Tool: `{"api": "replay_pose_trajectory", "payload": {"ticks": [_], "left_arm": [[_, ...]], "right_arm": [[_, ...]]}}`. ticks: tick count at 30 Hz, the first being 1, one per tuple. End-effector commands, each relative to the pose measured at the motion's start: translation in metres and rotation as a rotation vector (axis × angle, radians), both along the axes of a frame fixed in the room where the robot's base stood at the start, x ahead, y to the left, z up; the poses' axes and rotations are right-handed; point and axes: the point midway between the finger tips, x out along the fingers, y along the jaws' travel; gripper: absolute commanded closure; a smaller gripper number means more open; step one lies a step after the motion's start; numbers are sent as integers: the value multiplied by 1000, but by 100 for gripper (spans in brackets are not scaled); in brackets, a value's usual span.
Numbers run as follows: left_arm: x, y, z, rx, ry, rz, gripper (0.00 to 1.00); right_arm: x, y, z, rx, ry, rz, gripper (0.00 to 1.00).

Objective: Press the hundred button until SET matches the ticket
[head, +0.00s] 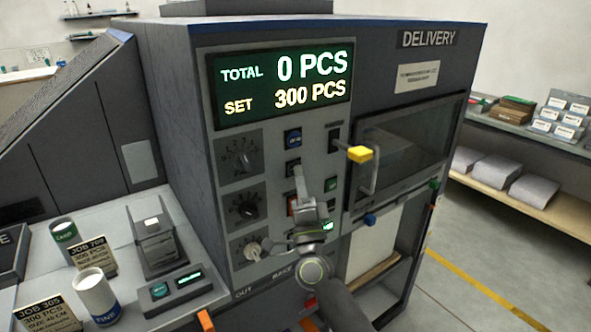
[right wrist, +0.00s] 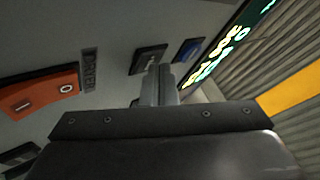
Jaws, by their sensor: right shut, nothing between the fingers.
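The display (head: 281,82) reads TOTAL 0 PCS and SET 300 PCS. One ticket (head: 92,254) reads JOB 709, 300 PCS; another ticket (head: 47,314) reads JOB 305, 300 PCS. A blue button (head: 293,137) and a dark button (head: 292,165) sit below the display; their labels are too small to read, so I cannot tell which is the hundred button. My right gripper (head: 299,172) is shut and empty, its tips at the dark button. In the right wrist view the tips (right wrist: 155,85) point at the dark button (right wrist: 149,58); I cannot tell if they touch. My left gripper is out of view.
An orange rocker switch (right wrist: 40,92) lies beside the tips. Several knobs (head: 245,206) line the panel's left. A counter holds a white cup (head: 96,296) and a small dark device (head: 157,238).

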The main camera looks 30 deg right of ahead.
Motion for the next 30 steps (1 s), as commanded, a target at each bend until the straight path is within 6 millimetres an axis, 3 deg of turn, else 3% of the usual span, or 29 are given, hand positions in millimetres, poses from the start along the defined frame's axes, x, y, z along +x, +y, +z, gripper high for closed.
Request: {"api": "replay_pose_trajectory", "payload": {"ticks": [13, 30], "left_arm": [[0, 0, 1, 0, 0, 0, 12], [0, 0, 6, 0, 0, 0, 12]], "right_arm": [[0, 0, 0, -1, 0, 1, 100], [-16, -1, -1, -1, 0, 1, 100]]}}
